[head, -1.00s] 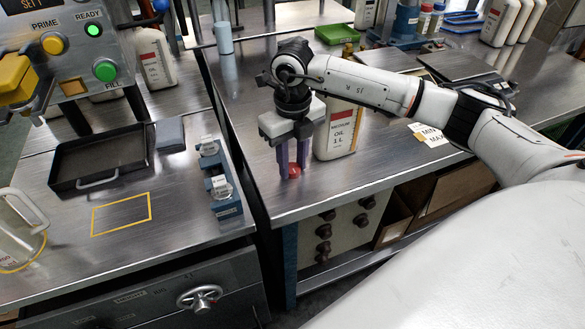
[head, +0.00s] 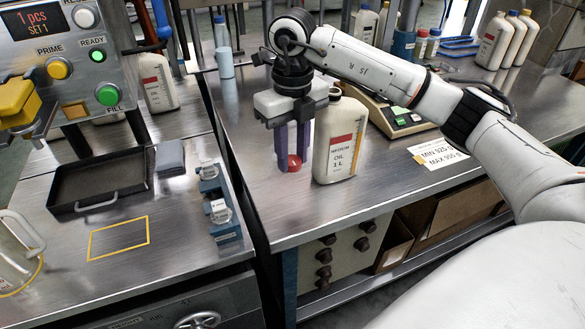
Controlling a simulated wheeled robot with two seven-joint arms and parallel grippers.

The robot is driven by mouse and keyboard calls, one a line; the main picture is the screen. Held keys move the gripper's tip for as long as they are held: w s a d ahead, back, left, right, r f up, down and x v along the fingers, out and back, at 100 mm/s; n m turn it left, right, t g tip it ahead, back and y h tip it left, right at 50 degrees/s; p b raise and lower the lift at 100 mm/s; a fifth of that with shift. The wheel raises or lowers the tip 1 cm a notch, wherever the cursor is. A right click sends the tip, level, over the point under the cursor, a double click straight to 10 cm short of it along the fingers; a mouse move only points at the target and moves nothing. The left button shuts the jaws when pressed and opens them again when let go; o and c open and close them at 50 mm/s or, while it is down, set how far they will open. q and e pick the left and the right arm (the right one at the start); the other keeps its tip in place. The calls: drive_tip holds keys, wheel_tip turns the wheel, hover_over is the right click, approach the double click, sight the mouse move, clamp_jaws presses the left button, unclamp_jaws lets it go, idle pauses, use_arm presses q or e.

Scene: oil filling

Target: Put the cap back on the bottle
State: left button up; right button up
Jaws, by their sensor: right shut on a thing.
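The white oil bottle (head: 341,142), with a red band and an oil label, stands upright on the right-hand metal bench. My left gripper is not in view.
A dark tray (head: 100,180) and a blue fixture (head: 217,200) are on the left bench. More bottles (head: 497,42) stand at the back right.

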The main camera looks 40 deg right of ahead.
drive_tip(key=shift+r, duration=0.3)
drive_tip(key=shift+a+r+n, duration=0.25)
drive_tip(key=shift+a+n, duration=0.05)
drive_tip(key=shift+n, duration=0.3)
drive_tip(key=s+a+r+n, duration=0.4)
drive_tip(key=r+n, duration=0.1)
drive_tip(key=n, duration=1)
drive_tip(key=s+a+r+n, duration=0.3)
drive_tip(key=a+r+n, duration=0.1)
drive_tip(key=n, duration=1.2)
drive_tip(key=shift+s+a+r+n, duration=0.3)
drive_tip(key=shift+s+a+r, duration=0.05)
drive_tip(key=shift+a, duration=0.45)
